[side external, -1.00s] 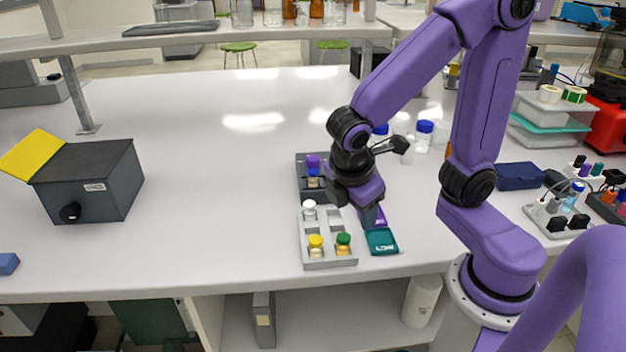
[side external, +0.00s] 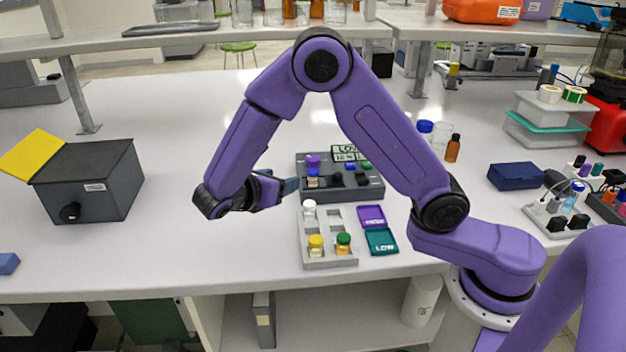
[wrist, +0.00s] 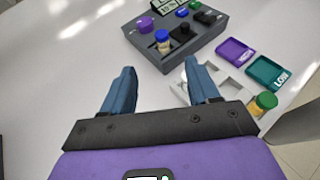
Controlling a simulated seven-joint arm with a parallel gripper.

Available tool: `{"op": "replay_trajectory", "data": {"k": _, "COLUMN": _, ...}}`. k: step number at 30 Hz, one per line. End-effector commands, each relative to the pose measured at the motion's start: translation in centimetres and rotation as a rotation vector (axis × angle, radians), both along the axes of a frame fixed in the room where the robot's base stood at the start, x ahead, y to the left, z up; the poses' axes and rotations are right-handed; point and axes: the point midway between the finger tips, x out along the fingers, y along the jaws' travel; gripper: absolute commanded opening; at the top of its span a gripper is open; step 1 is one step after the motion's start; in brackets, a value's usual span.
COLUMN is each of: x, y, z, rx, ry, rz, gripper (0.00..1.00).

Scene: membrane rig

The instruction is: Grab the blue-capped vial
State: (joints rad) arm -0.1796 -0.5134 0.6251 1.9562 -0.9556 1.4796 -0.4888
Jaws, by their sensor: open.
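The blue-capped vial (wrist: 163,42) stands upright in a dark grey device (wrist: 206,48) with a purple knob (wrist: 146,23) beside it in the wrist view. In the side view the vial (side external: 312,180) is at the device's left end, partly covered by the purple knob. My gripper (wrist: 158,78) is open and empty, its two blue fingers spread, with the vial ahead of and between them in the wrist view. In the side view my gripper (side external: 289,186) is just left of the device, apart from the vial as far as I can tell.
A grey rack (side external: 330,262) in front of the device holds white-, yellow- and green-capped vials. A purple tray (side external: 371,215) and a teal tray (side external: 381,241) lie right of it. A dark box (side external: 95,180) stands left. A larger blue-capped jar (side external: 425,130) stands behind. The bench's left middle is clear.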

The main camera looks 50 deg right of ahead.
Motion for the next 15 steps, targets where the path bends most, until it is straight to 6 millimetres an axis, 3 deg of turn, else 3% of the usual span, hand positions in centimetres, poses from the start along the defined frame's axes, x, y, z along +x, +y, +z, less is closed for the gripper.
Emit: {"op": "replay_trajectory", "data": {"k": 15, "x": 1.5, "y": -8.1, "z": -3.4, "rx": -0.002, "ry": 0.003, "rz": -0.004, "gripper": 0.6}}
